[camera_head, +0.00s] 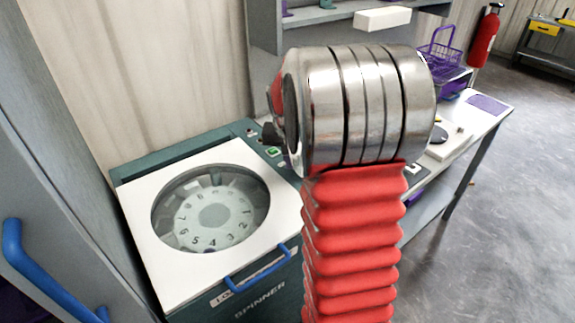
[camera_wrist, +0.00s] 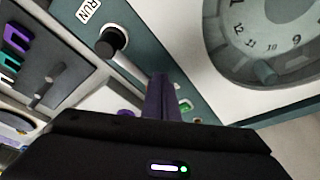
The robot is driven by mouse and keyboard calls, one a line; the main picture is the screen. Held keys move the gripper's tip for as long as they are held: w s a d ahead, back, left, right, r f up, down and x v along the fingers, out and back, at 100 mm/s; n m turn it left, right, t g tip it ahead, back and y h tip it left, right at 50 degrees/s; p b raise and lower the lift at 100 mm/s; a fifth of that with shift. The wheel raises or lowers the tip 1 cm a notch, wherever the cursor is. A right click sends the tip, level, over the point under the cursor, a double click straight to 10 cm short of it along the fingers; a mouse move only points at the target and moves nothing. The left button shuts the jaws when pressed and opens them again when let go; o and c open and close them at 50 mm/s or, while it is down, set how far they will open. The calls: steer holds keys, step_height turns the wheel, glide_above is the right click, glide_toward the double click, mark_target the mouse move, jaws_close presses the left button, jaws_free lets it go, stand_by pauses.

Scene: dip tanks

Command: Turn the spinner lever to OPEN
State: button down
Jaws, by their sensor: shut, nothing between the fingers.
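The spinner (camera_head: 240,294) is a dark green cabinet with a white lid (camera_head: 148,226) and a round window over a numbered dial. In the wrist view, a black knob (camera_wrist: 110,42) on a light stem stands on its green panel beside a RUN label (camera_wrist: 88,10); it appears to be the lever. No OPEN mark is readable. My gripper (camera_wrist: 159,80) shows purple fingers closed together, empty, below and right of the knob and apart from it. In the head view, my metal wrist and red arm hide part of the panel; I cannot make out the fingers there.
A green button (camera_wrist: 185,106) sits just right of my fingers on the panel. A blue lid handle (camera_head: 258,270) is on the spinner's front. A grey cabinet with a blue handle (camera_head: 45,270) stands at left. A bench (camera_head: 490,118) with a purple basket (camera_head: 440,55) stands at right.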

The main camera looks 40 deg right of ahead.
steer(key=shift+w+d, duration=0.1)
steer(key=shift+d, duration=0.3)
steer(key=shift+a, duration=0.1)
steer(key=shift+s+a+r, duration=0.1)
steer(key=shift+s+a, duration=0.1)
steer(key=shift+a, duration=0.05)
steer(key=a, duration=0.1)
steer(key=s+a, duration=0.1)
steer(key=a, duration=0.1)
steer(key=shift+s+r, duration=0.25)
steer(key=shift+s, duration=0.1)
steer(key=v, duration=1)
steer(key=shift+w, duration=0.2)
